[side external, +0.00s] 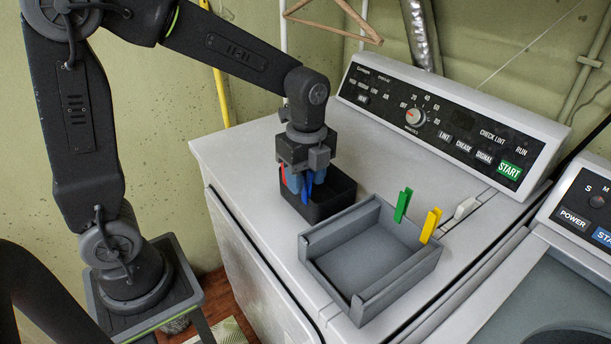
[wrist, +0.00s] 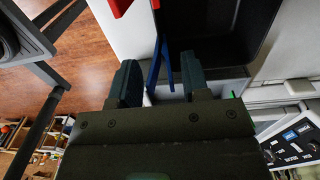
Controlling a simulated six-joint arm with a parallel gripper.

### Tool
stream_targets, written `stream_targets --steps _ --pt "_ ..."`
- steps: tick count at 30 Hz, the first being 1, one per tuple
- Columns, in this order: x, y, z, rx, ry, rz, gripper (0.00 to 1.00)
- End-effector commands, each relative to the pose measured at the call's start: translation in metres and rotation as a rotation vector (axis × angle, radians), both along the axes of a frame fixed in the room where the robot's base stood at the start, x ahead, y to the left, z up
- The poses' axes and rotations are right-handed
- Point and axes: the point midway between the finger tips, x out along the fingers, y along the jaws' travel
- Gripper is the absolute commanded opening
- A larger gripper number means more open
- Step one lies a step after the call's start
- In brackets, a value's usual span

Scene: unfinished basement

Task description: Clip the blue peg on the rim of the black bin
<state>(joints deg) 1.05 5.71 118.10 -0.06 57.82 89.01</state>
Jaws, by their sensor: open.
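The black bin (side external: 337,197) stands on the white machine top, and its dark inside also shows in the wrist view (wrist: 215,35). The blue peg (side external: 308,186) is upright at the bin's near rim, below my gripper (side external: 302,181). In the wrist view the blue peg (wrist: 156,68) stands at the bin's edge, between my two spread fingers, with a gap to each side. It seems to sit on the rim, though its contact there is partly hidden. My gripper is open and points down over that rim.
A red peg (wrist: 119,5) is at the bin's edge beside the blue one. A grey tray (side external: 372,257) stands to the right, with a green peg (side external: 403,204) and a yellow peg (side external: 430,225) on its rim. The control panel (side external: 445,115) rises behind.

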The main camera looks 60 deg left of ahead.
Motion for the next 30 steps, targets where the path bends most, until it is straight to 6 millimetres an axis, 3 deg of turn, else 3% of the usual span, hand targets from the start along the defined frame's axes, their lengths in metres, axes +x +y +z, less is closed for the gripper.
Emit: stream_targets --steps 6,10,24,30 --pt "0.000 0.000 0.002 0.000 -0.001 0.000 0.42" --pt "0.001 0.000 0.014 0.000 -0.005 0.000 0.42" --pt "0.004 0.000 0.111 0.000 -0.005 0.000 0.42" --pt "0.004 0.000 0.133 0.000 -0.001 0.000 0.42"
